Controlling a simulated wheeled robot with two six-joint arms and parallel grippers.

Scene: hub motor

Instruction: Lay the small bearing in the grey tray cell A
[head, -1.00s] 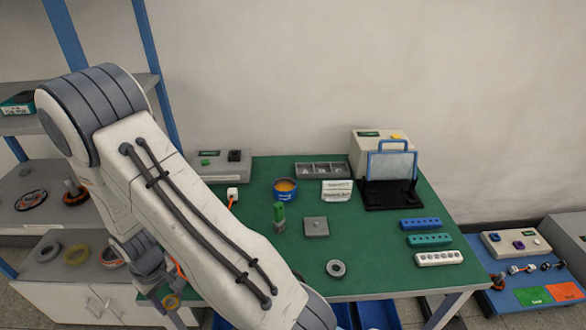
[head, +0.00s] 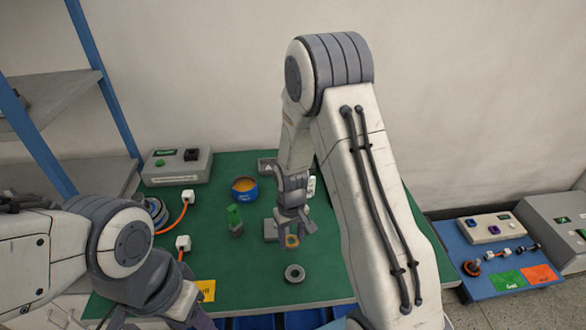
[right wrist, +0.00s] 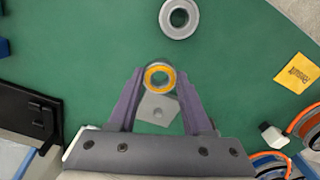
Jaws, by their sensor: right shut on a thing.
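My right gripper (head: 291,226) points down over the green table, shut on the small bearing (head: 292,241), a ring with an orange-yellow face. In the right wrist view the bearing (right wrist: 159,77) sits between the two purple fingertips. It is held above the table, near a grey square block. The grey tray (head: 266,167) lies at the back of the table, behind the right gripper. Its cell marked A shows at the left end; my right arm hides the rest. My left arm reaches in at lower left; its gripper (head: 188,316) is mostly cut off.
A grey ring (head: 294,273) lies in front of the block (right wrist: 157,110). A green-topped part (head: 235,222) and a blue tub (head: 244,190) stand to the left. White plugs with orange cables (head: 184,243) lie farther left. My right arm covers the table's right side.

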